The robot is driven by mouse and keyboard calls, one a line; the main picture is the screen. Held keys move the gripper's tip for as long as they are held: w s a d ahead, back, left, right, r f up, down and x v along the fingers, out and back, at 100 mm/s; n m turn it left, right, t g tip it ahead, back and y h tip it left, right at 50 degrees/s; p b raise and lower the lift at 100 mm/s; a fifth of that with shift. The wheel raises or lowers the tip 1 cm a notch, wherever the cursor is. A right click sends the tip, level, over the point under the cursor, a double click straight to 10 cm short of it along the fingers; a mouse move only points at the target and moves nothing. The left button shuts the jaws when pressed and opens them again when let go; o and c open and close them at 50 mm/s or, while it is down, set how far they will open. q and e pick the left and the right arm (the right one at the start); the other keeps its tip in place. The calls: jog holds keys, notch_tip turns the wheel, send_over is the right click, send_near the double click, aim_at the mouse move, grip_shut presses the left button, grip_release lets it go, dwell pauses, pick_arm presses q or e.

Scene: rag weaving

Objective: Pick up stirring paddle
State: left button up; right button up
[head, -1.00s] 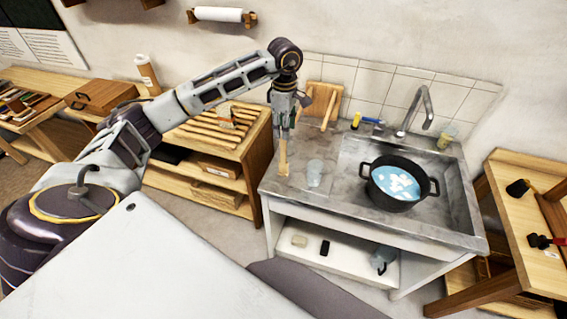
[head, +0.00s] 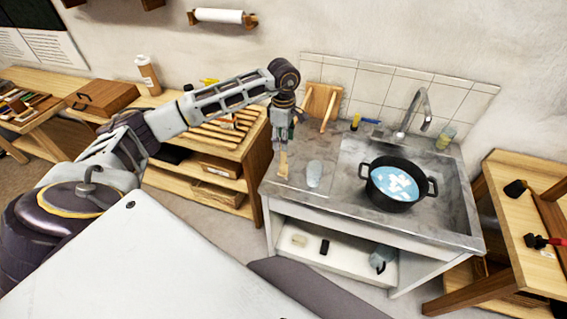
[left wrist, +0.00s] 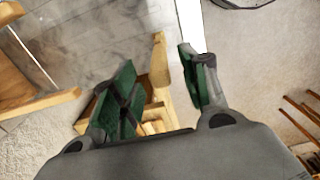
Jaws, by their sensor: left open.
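The stirring paddle (head: 283,168), pale wood, stands at the left end of the grey sink counter, directly under my left gripper (head: 282,146). Its upper part is hidden by the gripper in the head view. In the left wrist view, the pale wooden paddle (left wrist: 160,62) shows between the green finger pads of my left gripper (left wrist: 156,68). The fingers are open, with the paddle between them. I cannot tell whether either pad touches it. My right gripper is in neither view.
A black pot (head: 396,184) of bluish-white liquid sits in the sink basin. A clear cup (head: 314,173) stands just right of the paddle. A wooden board (head: 321,101) leans at the back wall. A wooden shelf unit (head: 222,150) stands left of the counter.

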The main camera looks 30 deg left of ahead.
pick_arm(q)
jog(key=shift+f, duration=0.75)
grip_shut()
jog(key=shift+r, duration=0.2)
jog(key=shift+r+b, duration=0.9)
jog(key=shift+r, duration=3.95)
jog(key=c, duration=0.8)
grip_release()
grip_shut()
